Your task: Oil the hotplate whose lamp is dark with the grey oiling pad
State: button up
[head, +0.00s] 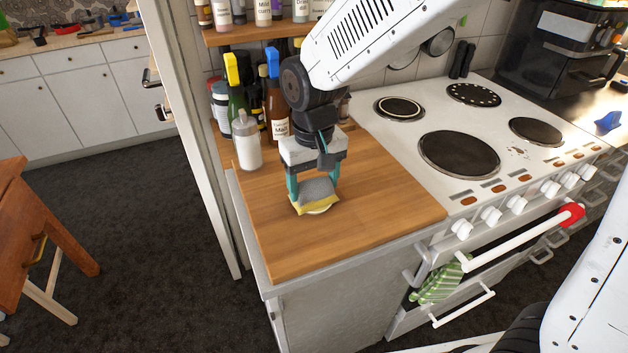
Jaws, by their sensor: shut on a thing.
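My gripper (315,186) points down over the wooden worktop, its teal fingers shut on a grey pad (317,190). A yellow layer (314,206) shows under the grey, with a pale round edge below it; I cannot tell whether pad and yellow are one piece, or whether it touches the wood. The white cooker has a front left hotplate (459,155), a front right hotplate (536,131), a back left hotplate (399,108) with a pale ring and a back right hotplate (473,95) with pale dots. Orange-brown lamps (468,201) line the front edge; which is dark is unclear.
A white-capped bottle (246,143) and several sauce bottles (277,105) stand behind my gripper, under a spice shelf (262,33). Crumbs (517,152) lie between the front hotplates. The worktop (385,205) is clear towards the cooker. White knobs (491,215) and an oven rail (510,243) stick out in front.

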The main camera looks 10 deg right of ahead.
aim_at(314, 181)
jog(key=shift+f, duration=0.1)
jog(key=shift+r, duration=3.55)
